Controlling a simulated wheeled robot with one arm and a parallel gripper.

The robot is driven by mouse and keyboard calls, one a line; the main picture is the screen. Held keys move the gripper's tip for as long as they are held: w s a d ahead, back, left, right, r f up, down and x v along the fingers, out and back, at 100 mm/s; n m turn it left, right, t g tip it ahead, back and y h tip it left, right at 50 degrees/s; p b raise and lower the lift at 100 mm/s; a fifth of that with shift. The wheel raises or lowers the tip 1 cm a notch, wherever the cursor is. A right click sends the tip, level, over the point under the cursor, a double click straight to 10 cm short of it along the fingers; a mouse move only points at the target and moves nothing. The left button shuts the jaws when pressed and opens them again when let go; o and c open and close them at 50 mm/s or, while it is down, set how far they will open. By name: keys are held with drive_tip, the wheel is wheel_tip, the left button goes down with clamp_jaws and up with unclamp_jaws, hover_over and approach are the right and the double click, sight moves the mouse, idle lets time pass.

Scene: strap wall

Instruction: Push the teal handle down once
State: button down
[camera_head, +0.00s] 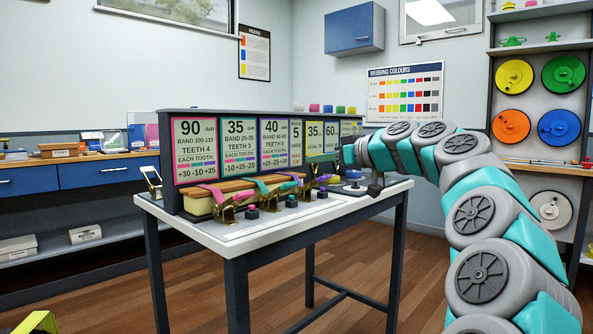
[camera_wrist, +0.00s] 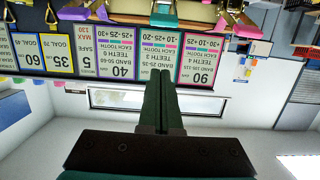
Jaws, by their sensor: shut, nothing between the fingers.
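The teal strap (camera_head: 268,187) lies over a tan block in the middle of a row on the table, in front of the 35 daN board. In the wrist view, which is upside down, the teal strap (camera_wrist: 178,23) shows at the top, beyond the fingertips. My gripper (camera_wrist: 164,72) is shut and empty, apart from the straps.
A pink strap (camera_head: 212,192) with its buckle is left of the teal one; a purple strap (camera_head: 308,183) is right. Small buttons (camera_head: 291,201) stand along the table's front. Upright number boards (camera_head: 195,150) stand behind the straps. The table's (camera_head: 245,240) front edge strip is clear.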

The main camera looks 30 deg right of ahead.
drive_tip(key=p, duration=0.1)
hover_over(289, 185)
drive_tip(key=w+d, duration=0.1)
drive_tip(key=w, duration=0.1)
wheel_tip(289, 185, down, 2)
drive_tip(key=shift+f, duration=0.2)
drive_tip(key=shift+s+f, duration=0.2)
drive_tip(key=shift+s+d+f, duration=0.15)
drive_tip(key=shift+s+f, duration=0.2)
drive_tip(key=shift+f, duration=0.3)
drive_tip(key=shift+s+d+f, duration=0.1)
drive_tip(key=shift+s+f, duration=0.2)
drive_tip(key=shift+f, duration=0.35)
